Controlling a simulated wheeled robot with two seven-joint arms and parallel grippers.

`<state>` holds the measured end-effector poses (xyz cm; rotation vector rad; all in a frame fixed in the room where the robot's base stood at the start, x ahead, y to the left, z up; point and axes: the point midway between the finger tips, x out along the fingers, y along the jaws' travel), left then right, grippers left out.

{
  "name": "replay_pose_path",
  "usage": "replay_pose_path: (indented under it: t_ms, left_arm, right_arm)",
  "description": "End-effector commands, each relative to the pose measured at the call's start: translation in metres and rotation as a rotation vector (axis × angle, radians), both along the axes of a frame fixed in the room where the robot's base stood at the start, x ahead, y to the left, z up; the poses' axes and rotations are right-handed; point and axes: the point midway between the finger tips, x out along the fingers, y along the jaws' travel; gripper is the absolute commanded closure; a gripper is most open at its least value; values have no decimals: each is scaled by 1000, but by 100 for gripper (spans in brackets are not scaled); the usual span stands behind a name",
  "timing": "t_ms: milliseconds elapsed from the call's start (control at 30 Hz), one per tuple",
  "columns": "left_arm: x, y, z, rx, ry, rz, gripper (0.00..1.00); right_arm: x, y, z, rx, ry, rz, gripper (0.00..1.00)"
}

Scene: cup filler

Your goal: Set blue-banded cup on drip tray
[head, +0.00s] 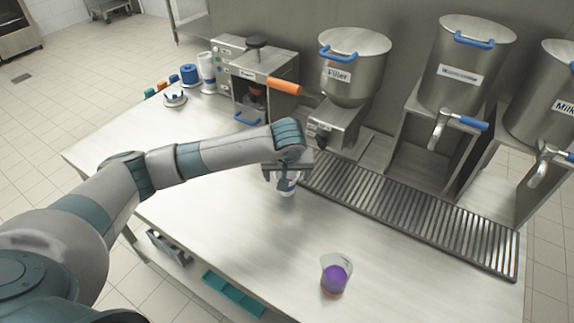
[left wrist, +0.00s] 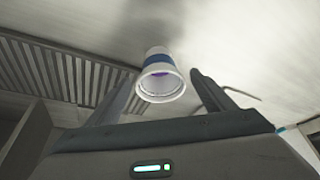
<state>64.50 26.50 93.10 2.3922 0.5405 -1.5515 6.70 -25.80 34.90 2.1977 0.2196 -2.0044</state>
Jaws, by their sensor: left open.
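The blue-banded cup (head: 287,188) is white and stands on the steel counter just in front of the left end of the drip tray. My left gripper (head: 287,178) is over it and partly hides it in the head view. In the left wrist view the cup (left wrist: 158,74) shows its white rim, blue band and a purple tint inside. The open fingers of my left gripper (left wrist: 163,88) reach toward it, one on each side; I cannot tell if they touch it. The slatted drip tray (head: 410,215) is bare; it also shows in the left wrist view (left wrist: 60,68). My right gripper is out of view.
A clear cup with purple contents (head: 335,275) stands near the counter's front edge. The Filler dispenser (head: 345,75) and two steel tanks (head: 462,62) with blue-handled taps line the back. A machine with an orange handle (head: 284,86) stands left. The front-left counter is clear.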

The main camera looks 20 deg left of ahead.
Motion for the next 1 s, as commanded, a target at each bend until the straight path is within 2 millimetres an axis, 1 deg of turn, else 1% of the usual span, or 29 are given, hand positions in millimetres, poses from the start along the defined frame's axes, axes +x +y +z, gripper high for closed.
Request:
replay_pose_path:
  t_ms: [300,500,600,700,1000]
  left_arm:
    - [-20,-11,51,-1,-4,-1,24]
    - [-30,-15,77,-1,-3,0,24]
    - [-34,-16,85,-1,-1,1,24]
    - [-36,-17,88,0,0,1,24]
    - [-36,-17,89,0,0,1,24]
  right_arm:
    - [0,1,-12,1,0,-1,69]
    - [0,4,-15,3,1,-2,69]
    - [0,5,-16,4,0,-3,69]
    - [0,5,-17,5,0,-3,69]
    - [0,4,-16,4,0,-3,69]
